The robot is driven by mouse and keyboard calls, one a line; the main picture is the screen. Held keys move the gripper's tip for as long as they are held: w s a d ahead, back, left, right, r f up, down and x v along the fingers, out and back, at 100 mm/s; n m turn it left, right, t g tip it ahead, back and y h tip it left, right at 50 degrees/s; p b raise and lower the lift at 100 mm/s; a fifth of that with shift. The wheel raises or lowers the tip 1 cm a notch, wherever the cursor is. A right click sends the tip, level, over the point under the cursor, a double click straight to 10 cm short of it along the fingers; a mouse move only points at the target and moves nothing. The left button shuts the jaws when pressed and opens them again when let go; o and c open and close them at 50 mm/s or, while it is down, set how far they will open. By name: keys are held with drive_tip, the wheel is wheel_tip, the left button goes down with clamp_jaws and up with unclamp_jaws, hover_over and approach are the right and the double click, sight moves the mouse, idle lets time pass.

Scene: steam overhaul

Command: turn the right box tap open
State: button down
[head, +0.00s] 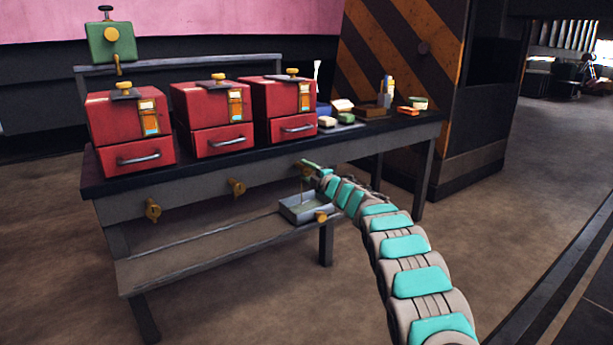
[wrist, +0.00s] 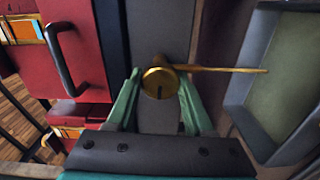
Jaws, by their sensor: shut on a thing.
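The right box tap, a round brass knob (wrist: 158,84) with a dark slot in its face, sits on the bench's front edge below the right red box (head: 284,108). My gripper (wrist: 160,76) has its green fingers on both sides of the knob and is shut on it. In the head view my gripper (head: 312,169) largely hides this tap. A thin amber strand (wrist: 225,69) runs from the tap toward the grey tray (wrist: 255,122); I cannot tell whether it is liquid or a spout. The tray (head: 290,213) lies on the lower shelf below the tap.
Two similar brass taps, the middle (head: 236,187) and the left (head: 152,209), sit below the other red boxes (head: 211,118). Small items, including a green block (head: 346,118), lie on the bench's right end. A striped pillar (head: 400,60) stands behind. The floor to the right is clear.

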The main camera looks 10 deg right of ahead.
drive_tip(key=shift+f+n, duration=0.1)
drive_tip(key=shift+n, duration=0.4)
drive_tip(key=shift+c, duration=1.6)
unclamp_jaws()
drive_tip(key=shift+s, duration=0.1)
drive_tip(key=shift+s+d+b, duration=0.25)
drive_tip(key=shift+s+b, duration=0.15)
drive_tip(key=shift+b, duration=0.1)
drive_tip(key=v, duration=0.6)
drive_tip(key=shift+s+d+b, duration=0.2)
drive_tip(key=shift+s+b, duration=0.15)
drive_tip(key=shift+b, duration=0.05)
